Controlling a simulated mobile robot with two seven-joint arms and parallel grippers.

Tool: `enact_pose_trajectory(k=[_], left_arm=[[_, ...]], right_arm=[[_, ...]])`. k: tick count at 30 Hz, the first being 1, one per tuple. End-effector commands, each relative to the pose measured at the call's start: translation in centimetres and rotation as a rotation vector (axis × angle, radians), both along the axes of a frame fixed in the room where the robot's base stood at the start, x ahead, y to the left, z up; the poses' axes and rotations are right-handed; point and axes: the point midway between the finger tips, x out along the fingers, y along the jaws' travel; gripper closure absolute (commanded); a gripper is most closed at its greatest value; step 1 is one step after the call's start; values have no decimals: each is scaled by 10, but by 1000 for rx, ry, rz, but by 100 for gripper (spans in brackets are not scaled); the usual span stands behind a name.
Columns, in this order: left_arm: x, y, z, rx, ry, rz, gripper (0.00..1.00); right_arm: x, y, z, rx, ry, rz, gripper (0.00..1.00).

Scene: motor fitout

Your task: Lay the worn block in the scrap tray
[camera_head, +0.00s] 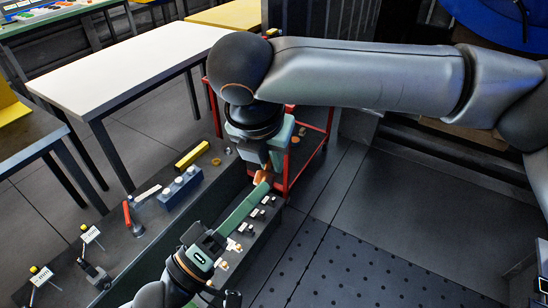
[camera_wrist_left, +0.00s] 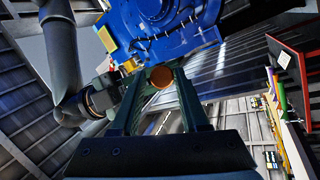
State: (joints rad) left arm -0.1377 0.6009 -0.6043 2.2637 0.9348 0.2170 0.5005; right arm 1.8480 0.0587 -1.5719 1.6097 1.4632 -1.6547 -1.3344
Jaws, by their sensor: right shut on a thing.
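An orange-brown piece (camera_head: 262,177), likely the worn block, is at my right gripper (camera_head: 262,165), which points down and is shut on it. In the left wrist view the brown piece (camera_wrist_left: 161,78) shows as a round end between the fingertips. My left gripper (camera_head: 257,188) reaches up from below with its long green fingers, its tips close to the piece. In the left wrist view its fingers (camera_wrist_left: 160,85) stand apart on either side of the piece; contact is unclear. I cannot identify the scrap tray with certainty.
A dark bench holds a blue block (camera_head: 180,189), a yellow bar (camera_head: 192,155), a red-handled tool (camera_head: 132,218) and small labelled stands (camera_head: 91,234). A red-framed cart (camera_head: 323,131) stands behind the grippers. A white table (camera_head: 130,57) is at upper left. The floor at right is clear.

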Motion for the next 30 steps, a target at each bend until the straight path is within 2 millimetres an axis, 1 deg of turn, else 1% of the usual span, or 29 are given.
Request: enact_pose_trajectory(k=[1, 7, 15, 19, 23, 30], left_arm=[[0, 0, 0, -1, -2, 2, 50], [1, 2, 0, -1, -3, 5, 28], [1, 3, 0, -1, -3, 8, 28], [-3, 7, -4, 1, 0, 8, 28], [-14, 16, -10, 5, 1, 7, 28], [-45, 41, -26, 6, 3, 5, 28]], right_arm=[[0, 0, 0, -1, 0, -1, 100], [1, -2, 0, -4, 0, -4, 100], [1, -3, 0, -6, 1, -6, 100], [1, -3, 0, -6, 1, -6, 100], [1, -3, 0, -6, 1, -6, 100], [1, -3, 0, -7, 1, -6, 100]])
